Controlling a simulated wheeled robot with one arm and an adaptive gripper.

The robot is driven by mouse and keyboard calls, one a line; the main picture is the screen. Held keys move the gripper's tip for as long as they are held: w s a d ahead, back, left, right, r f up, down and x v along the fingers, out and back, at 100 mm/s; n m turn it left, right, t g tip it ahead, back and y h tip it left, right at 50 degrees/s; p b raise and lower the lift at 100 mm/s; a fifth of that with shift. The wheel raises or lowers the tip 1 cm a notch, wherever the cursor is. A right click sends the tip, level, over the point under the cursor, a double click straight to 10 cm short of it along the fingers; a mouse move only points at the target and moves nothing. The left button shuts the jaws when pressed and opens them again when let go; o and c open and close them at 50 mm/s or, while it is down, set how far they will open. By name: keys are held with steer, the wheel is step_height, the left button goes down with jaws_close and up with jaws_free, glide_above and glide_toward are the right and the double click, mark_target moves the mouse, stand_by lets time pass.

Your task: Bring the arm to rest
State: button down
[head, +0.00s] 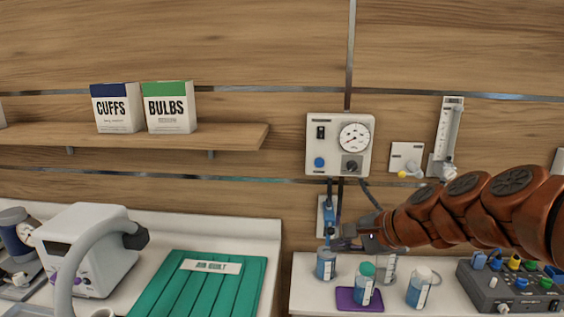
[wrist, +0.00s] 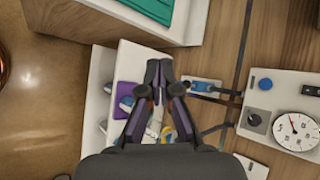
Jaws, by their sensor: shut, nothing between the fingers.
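My arm reaches in from the right in the head view, a reddish-brown jointed arm. My gripper (head: 345,239) is at its left end, above the bedside shelf (head: 304,268) and in front of the wall. In the wrist view the two dark fingers of my gripper (wrist: 160,70) are together at the tips, with nothing between them. Below the gripper stand a blue-liquid bottle (head: 325,266), a green-capped bottle (head: 365,286) on a purple mat (head: 345,300), and a white-capped bottle (head: 420,290).
A wall unit with a gauge (head: 340,145) is above the gripper, with a flowmeter (head: 446,135) to its right. A control box (head: 510,285) is at right. A green slatted tray (head: 215,290) and a white device (head: 85,250) are left. Boxes (head: 169,108) stand on a wooden shelf (head: 230,137).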

steer(key=s+a+f+n+g+h, duration=0.1)
steer(key=s+f+n+g, duration=0.1)
steer(key=s+f+n, duration=0.35)
steer(key=s+a+f+n+g+h, duration=0.1)
steer(key=s+a+f+n+g, duration=0.1)
steer(key=s, duration=0.7)
steer(key=s+d+f+n+g+h, duration=0.2)
steer(key=s+d+f+n, duration=0.1)
steer(key=s, duration=0.6)
steer(key=s+d+f+n+g+h, duration=0.2)
steer(key=s+d, duration=0.3)
steer(key=s, duration=0.4)
steer(key=shift+d+f+n+g+h, duration=0.4)
steer(key=shift+f+n+h, duration=0.15)
steer(key=shift+f+h, duration=0.05)
